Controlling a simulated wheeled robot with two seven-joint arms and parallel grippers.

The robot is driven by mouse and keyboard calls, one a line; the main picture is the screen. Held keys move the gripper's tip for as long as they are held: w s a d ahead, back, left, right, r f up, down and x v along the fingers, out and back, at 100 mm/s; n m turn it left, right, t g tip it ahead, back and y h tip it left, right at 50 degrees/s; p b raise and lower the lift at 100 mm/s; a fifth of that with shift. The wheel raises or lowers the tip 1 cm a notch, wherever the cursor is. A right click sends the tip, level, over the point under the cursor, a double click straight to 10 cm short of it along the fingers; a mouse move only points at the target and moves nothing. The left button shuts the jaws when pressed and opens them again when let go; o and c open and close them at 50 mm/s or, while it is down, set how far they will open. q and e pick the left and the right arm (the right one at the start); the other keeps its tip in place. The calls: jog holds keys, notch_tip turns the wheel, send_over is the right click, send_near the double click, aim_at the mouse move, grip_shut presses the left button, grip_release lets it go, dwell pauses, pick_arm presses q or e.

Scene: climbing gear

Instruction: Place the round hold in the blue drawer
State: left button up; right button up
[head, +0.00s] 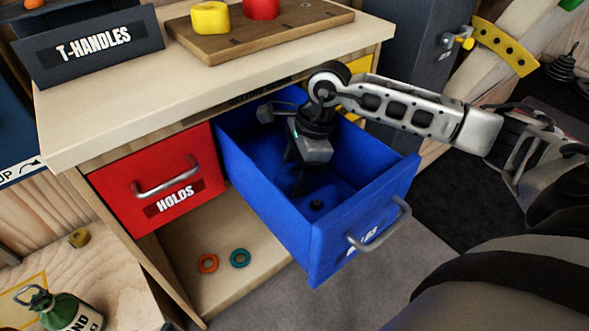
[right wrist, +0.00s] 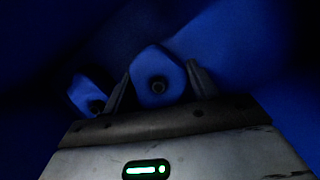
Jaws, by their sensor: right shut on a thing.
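The blue drawer (head: 362,215) is pulled open from the wooden cabinet. My right gripper (head: 297,176) reaches down into it, its fingers pointing at the drawer's floor. In the right wrist view my gripper (right wrist: 157,88) is shut on a blue hold (right wrist: 158,68) with a dark bolt hole; it looks roundish with blunt corners. A second blue hold (right wrist: 88,94) lies just left of the fingers, and a blue hold (head: 317,207) shows near the drawer's front in the head view. Shadow hides whether the held one touches the floor. My left gripper is not in view.
A shut red drawer (head: 120,189) labelled HOLDS is to the left. Yellow (head: 210,18) and red (head: 262,8) holds sit on a wooden board (head: 300,31) on the cabinet top.

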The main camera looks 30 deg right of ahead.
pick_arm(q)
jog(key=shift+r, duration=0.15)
pick_arm(e)
jog(key=o, duration=1.1)
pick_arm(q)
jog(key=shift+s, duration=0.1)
pick_arm(e)
jog(key=shift+r, duration=0.15)
jog(key=shift+d+r+p, duration=0.1)
jog(key=shift+r+p, duration=0.25)
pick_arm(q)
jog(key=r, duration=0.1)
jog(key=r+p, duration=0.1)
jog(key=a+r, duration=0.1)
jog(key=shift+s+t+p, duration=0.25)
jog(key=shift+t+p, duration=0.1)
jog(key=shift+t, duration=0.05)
pick_arm(e)
jog(key=v, duration=1.1)
jog(key=shift+s+d+r, duration=0.1)
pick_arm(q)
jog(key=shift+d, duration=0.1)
